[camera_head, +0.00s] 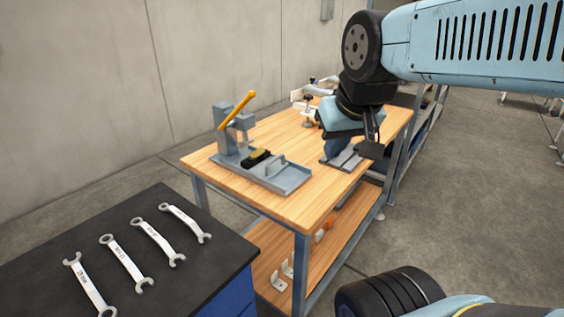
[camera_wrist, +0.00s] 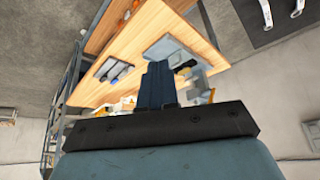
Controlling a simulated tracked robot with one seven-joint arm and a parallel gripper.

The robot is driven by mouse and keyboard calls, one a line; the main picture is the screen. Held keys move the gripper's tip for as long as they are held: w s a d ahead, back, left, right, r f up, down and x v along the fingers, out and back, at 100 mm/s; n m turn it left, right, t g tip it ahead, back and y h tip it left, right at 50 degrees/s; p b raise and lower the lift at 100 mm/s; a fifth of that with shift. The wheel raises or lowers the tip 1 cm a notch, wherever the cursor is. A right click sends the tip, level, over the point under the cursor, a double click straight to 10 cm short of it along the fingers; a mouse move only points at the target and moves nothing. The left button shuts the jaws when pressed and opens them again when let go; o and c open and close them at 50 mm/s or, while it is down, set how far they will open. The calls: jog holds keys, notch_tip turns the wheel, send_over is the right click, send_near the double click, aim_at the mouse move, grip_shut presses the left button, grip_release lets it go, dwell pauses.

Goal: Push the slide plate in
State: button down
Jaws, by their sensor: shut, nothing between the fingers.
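The press fixture (camera_head: 228,135) stands on the wooden table, a grey upright with a yellow lever (camera_head: 238,109) above a long grey base. The slide plate (camera_head: 285,176) appears to be the flat grey part with a raised handle, extending from the press toward the table's front. A black block (camera_head: 256,157) sits between the press and the handle. The fixture's grey base also shows in the wrist view (camera_wrist: 165,47). My gripper (camera_head: 336,148) is to the right of the fixture, apart from it. Its dark blue fingers are together and empty in the wrist view (camera_wrist: 158,70).
A second grey fixture (camera_head: 349,161) lies on the table below my gripper. A clamp (camera_head: 308,108) and other fixtures stand at the table's back. Several wrenches (camera_head: 123,262) lie on the black bench in front. The lower shelf holds small parts.

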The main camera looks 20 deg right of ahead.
jog(key=w+f+m, duration=0.2)
jog(key=w+f, duration=0.2)
jog(key=w, duration=0.4)
jog(key=w+f+m, duration=0.2)
jog(key=w+f, duration=0.1)
jog(key=w, duration=0.4)
jog(key=w+d+f+m, duration=0.1)
jog(key=w+f, duration=0.5)
jog(key=w+d+f+m+t, duration=0.1)
jog(key=w+d+f+m, duration=0.1)
jog(key=w+f, duration=0.3)
jog(key=w+d+f+m, duration=0.2)
jog(key=w+f, duration=0.4)
jog(key=f, duration=0.2)
jog(key=shift+w+d+f+t, duration=0.15)
jog(key=shift+w+f+t, duration=0.15)
jog(key=shift+t, duration=0.1)
jog(key=shift+w+f, duration=0.1)
jog(key=shift+w, duration=0.25)
jog(key=shift+w+a, duration=1.2)
jog(key=shift+w, duration=0.2)
jog(key=shift+d, duration=0.1)
